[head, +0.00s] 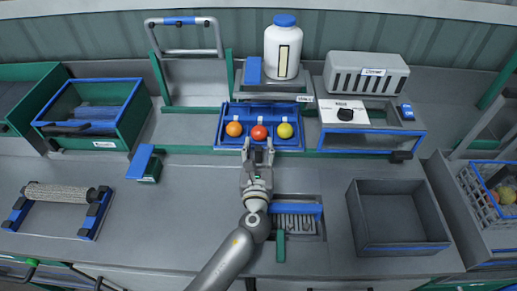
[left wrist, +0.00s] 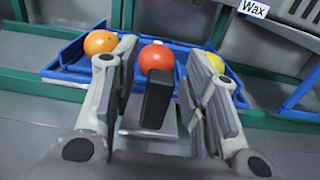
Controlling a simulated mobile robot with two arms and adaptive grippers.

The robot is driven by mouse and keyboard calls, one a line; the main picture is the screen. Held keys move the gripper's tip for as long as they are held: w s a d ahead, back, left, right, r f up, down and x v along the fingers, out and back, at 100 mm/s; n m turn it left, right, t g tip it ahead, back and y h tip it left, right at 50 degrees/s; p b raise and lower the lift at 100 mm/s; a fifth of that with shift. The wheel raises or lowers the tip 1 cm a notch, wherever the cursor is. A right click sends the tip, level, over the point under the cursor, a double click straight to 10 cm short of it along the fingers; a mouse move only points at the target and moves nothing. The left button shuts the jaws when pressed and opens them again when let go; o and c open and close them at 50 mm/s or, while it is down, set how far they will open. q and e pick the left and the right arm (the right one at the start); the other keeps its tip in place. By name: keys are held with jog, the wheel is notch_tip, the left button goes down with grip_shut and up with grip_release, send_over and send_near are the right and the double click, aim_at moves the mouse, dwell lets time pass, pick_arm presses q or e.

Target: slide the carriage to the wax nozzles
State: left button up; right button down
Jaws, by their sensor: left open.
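The carriage is a blue tray (head: 230,141) holding an orange, a red and a yellow fruit in a row. It also shows in the left wrist view (left wrist: 70,68). A black upright handle (left wrist: 157,100) stands at its front, above a grey plate. My left gripper (head: 258,150) is open at the front middle of the carriage. In the left wrist view its fingers (left wrist: 160,95) stand on either side of the handle, with gaps visible. The nozzles cannot be made out. A small label reading "Wax" (left wrist: 253,8) is up and right of the carriage. My right gripper is not in view.
A green rail (head: 190,150) runs along the bench at the carriage. A slotted grey housing (head: 345,62) and a white unit with a black knob (head: 345,104) stand to the right. A white jar (head: 283,50) stands behind. A grey bin (head: 375,245) is at front right.

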pick_arm(q)
jog(key=s, duration=1.2)
jog(key=shift+d, duration=0.35)
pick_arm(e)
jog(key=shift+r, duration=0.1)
